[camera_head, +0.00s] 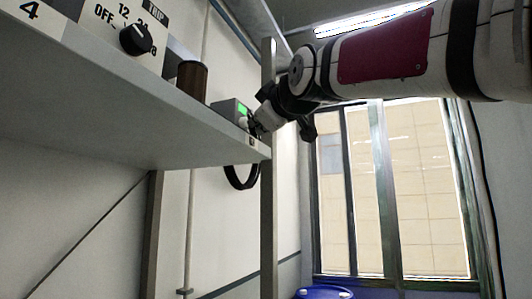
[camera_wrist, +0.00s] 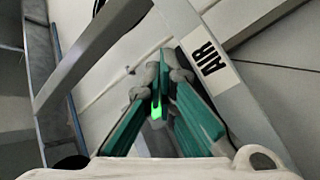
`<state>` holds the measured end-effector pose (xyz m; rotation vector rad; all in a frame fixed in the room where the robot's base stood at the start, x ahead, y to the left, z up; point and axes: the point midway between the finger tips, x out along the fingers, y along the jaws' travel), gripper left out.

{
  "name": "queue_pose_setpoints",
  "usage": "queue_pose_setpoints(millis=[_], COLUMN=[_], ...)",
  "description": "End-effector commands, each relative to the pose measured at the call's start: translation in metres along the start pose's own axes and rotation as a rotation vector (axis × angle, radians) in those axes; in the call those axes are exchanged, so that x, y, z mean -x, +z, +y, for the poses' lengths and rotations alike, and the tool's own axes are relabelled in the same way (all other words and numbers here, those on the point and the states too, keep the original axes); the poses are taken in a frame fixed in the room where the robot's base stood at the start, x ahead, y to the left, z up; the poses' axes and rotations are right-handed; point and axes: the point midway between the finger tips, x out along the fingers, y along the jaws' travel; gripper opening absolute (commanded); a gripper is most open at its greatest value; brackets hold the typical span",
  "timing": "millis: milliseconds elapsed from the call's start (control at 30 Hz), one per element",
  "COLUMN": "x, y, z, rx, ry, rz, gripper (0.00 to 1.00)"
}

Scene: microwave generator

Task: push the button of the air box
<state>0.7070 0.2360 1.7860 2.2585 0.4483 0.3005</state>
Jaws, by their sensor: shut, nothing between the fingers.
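The air box is a small grey box (camera_head: 228,110) with a lit green face, near the right end of the shelf in the head view. My gripper (camera_head: 254,124) is at the box's right side, with its fingertips close to its front. In the wrist view my gripper (camera_wrist: 160,72) is shut and empty, its teal-sided fingers meeting at the tips. A bright green glow from the box (camera_wrist: 156,112) shows between the fingers. The button is hidden behind the fingers, and I cannot tell whether they touch it.
The shelf (camera_head: 130,125) runs along the left. A brown cylinder (camera_head: 192,81) and a panel with a black knob (camera_head: 137,39) are on it. A grey post (camera_head: 268,200) stands at its end. An AIR label (camera_wrist: 208,59) shows in the wrist view. A blue drum (camera_head: 324,293) is below.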

Motion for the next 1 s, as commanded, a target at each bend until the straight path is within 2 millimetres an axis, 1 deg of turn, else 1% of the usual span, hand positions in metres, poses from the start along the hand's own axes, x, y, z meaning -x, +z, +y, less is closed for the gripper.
queue_pose_setpoints(millis=[1000], x=[-0.0055], y=[-0.0048], z=[-0.0039], rx=[-0.001], ry=[0.000], rz=[0.002], gripper=[0.00])
